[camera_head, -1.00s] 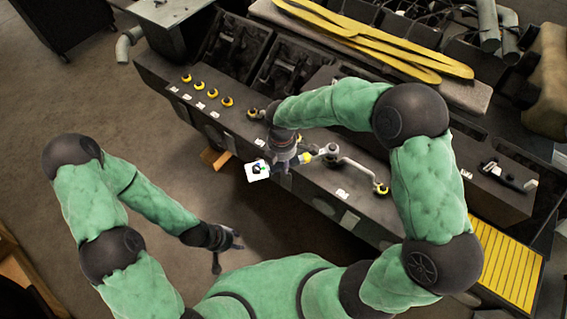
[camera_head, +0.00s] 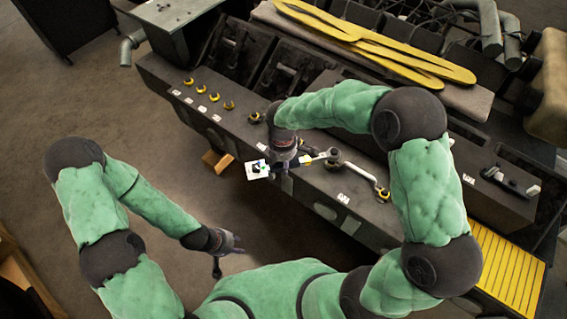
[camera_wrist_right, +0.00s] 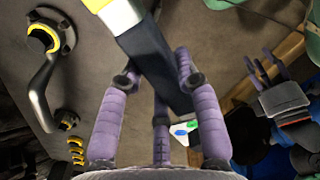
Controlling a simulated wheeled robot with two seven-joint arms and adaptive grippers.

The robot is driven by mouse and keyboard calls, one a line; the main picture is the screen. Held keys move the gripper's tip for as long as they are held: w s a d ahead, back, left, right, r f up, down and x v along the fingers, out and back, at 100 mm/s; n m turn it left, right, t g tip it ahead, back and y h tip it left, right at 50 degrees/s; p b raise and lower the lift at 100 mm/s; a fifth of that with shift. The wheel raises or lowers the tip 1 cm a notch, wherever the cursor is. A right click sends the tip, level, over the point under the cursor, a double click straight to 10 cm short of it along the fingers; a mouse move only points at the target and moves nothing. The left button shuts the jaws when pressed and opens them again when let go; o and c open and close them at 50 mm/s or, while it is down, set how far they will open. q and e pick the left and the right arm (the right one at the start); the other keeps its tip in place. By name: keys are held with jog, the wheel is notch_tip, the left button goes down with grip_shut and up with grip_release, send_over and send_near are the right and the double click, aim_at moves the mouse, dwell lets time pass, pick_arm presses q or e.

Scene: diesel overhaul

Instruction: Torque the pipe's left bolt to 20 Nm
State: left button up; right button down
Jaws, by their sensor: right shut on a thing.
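The grey bent pipe (camera_head: 354,171) lies on the dark engine block, with its left end by the wrench and a yellow-marked right end. It also shows in the right wrist view (camera_wrist_right: 41,92). My right gripper (camera_head: 283,166) is shut on the dark handle of a wrench (camera_wrist_right: 158,62) with a yellow and pale section. The wrench reaches right toward the pipe's left end; I cannot tell whether it sits on the left bolt, which is too small to make out. A white square panel (camera_head: 257,170) shows beside the gripper. My left gripper (camera_head: 230,256) is open and empty, low over the floor.
Several yellow rings (camera_head: 215,97) line the block's left part beside white labels. A dark tool (camera_head: 511,180) lies on the right. Yellow flat pieces (camera_head: 385,45) lie on a pad behind. A small wooden piece (camera_head: 216,161) stands by the block. Floor at left is clear.

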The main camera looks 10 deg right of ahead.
jog(key=shift+w+r+m, duration=0.15)
jog(key=shift+w+m, duration=0.15)
jog(key=shift+w, duration=0.3)
jog(key=shift+w+m, duration=0.3)
jog(key=shift+w, duration=0.1)
jog(key=shift+w, duration=0.15)
jog(key=shift+w+d+m, duration=0.1)
jog(key=shift+w+m, duration=0.15)
jog(key=shift+m, duration=0.05)
dwell(0.6)
jog(key=shift+w+d+m+b, duration=0.1)
jog(key=shift+w+m+b, duration=0.2)
jog(key=shift+w, duration=0.15)
